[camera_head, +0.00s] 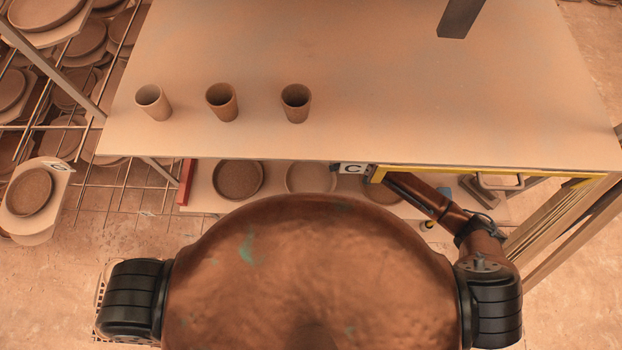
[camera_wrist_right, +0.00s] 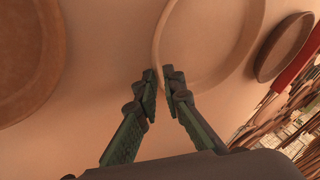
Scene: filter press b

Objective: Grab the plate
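Plates lie on a shelf under the tabletop: a dark brown plate (camera_head: 238,180), a pale plate (camera_head: 311,178) to its right, and a brown plate (camera_head: 383,191) partly hidden by the table edge and my right arm. My right arm reaches in under the tabletop, which hides its fingers in the head view. In the right wrist view my right gripper (camera_wrist_right: 160,72) has its fingertips close together, on either side of the near rim of the pale plate (camera_wrist_right: 215,45). Whether they press on the rim cannot be told. My left gripper is out of view.
Three brown cups (camera_head: 221,101) stand on the tabletop (camera_head: 400,90) above the shelf. A red post (camera_head: 186,182) stands at the shelf's left end. A yellow-edged frame (camera_head: 480,174) is at the right, near my right arm. Wire racks with plates (camera_head: 30,192) stand at the left.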

